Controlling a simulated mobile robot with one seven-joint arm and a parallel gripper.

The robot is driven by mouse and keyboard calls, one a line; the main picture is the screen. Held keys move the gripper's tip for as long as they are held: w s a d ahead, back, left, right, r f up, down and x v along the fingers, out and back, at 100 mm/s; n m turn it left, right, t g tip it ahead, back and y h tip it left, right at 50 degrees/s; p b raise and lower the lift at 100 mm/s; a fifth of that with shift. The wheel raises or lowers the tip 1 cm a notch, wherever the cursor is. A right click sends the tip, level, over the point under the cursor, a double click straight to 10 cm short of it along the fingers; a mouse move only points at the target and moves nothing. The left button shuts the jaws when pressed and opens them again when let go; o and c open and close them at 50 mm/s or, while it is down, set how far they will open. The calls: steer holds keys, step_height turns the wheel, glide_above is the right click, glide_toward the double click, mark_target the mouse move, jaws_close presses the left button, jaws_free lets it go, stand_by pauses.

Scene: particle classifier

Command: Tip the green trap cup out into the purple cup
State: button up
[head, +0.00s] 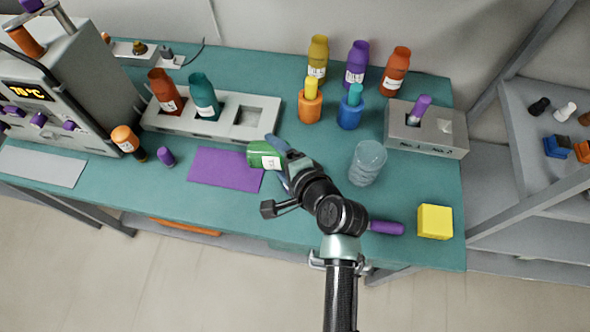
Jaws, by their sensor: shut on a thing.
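My gripper (277,160) is shut on the green trap cup (262,154), which has a white label. The cup is held tilted on its side above the right part of the purple mat (218,170), with its outer end to the left. Its mouth and contents cannot be made out. No purple thing is plainly a cup. A small purple piece (166,156) stands left of the mat, and a purple cylinder (386,228) lies to the right of my arm.
A grey rack (232,124) with red and teal bottles stands behind the mat. Orange and blue holders (310,104), a clear beaker (367,164), a grey block (440,142) and a yellow cube (435,221) are to the right. A machine (70,75) stands at the left.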

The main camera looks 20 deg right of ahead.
steer(key=shift+s+d+r+t+b, duration=0.1)
steer(key=shift+s+d+t+b, duration=0.15)
steer(key=shift+b, duration=0.25)
steer(key=shift+s+d+r+m+t+y+b, duration=0.2)
steer(key=shift+m+t+y+b, duration=0.5)
steer(key=shift+b, duration=0.75)
steer(key=shift+s+d+r+m+t+y+b, duration=0.15)
steer(key=shift+d+m+t+y+b, duration=0.25)
steer(key=shift+t+b, duration=0.7)
stand_by(1.0)
steer(key=shift+s+d+r+m+t+y+b, duration=0.15)
steer(key=shift+m+t+b, duration=0.4)
steer(key=shift+b, duration=0.8)
steer(key=shift+s+d+f+m+t+y+b, duration=0.1)
steer(key=shift+d+m+t+y+b, duration=0.3)
steer(key=shift+b, duration=1)
steer(key=shift+s+r+m+t+y+b, duration=0.1)
steer(key=shift+m+t+b, duration=0.6)
steer(key=shift+b, duration=0.65)
